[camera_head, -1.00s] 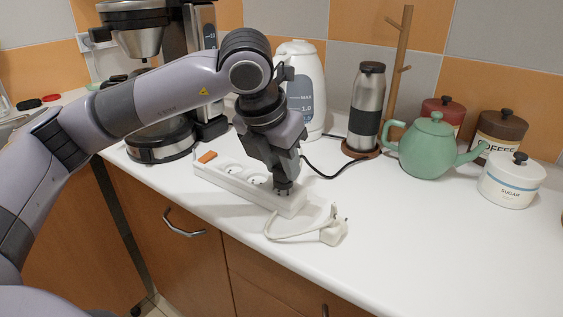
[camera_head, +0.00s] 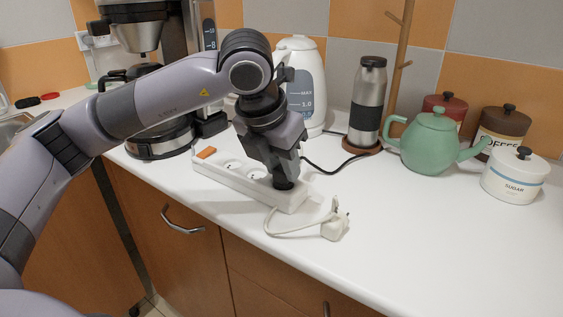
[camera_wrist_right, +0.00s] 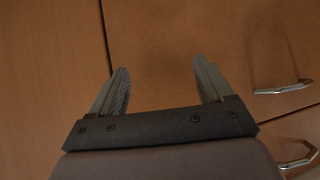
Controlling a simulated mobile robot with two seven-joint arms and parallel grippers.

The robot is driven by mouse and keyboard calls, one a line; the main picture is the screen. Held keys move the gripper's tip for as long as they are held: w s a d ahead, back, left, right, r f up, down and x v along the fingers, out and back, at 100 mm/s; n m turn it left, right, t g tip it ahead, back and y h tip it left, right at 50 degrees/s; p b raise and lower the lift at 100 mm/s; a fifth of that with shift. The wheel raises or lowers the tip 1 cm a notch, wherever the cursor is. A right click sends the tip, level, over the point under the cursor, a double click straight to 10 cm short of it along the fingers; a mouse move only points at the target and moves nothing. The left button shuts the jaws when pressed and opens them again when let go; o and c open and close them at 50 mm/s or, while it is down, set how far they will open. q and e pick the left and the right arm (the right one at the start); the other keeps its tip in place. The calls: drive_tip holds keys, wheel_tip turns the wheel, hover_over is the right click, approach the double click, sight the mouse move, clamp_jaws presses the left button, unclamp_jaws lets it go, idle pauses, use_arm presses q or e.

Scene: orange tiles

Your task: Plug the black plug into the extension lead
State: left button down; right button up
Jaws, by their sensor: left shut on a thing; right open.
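The white extension lead (camera_head: 226,179) lies on the counter, with an orange switch (camera_head: 206,153) at its far left end and two bare sockets in view along its top. My left gripper (camera_head: 284,183) is over its near right end, pointing down and shut on the black plug (camera_head: 284,184). The plug sits at the end socket; its pins are hidden, so I cannot tell how deep they go. A black cord runs from there to the right and back. My right gripper (camera_wrist_right: 160,88) shows in the right wrist view, open and empty in front of wooden cabinet doors.
A white plug with its cable (camera_head: 333,227) lies by the counter's front edge. A white kettle (camera_head: 304,88), a steel flask (camera_head: 368,100), a green teapot (camera_head: 428,146) and a sugar jar (camera_head: 514,176) stand behind. The counter's right front is clear.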

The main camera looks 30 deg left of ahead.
use_arm(q)
drive_tip(key=shift+f, duration=0.15)
drive_tip(key=c, duration=0.7)
unclamp_jaws()
drive_tip(key=shift+c, duration=0.2)
drive_tip(key=shift+r+p, duration=1.9)
drive_tip(key=shift+r, duration=1.15)
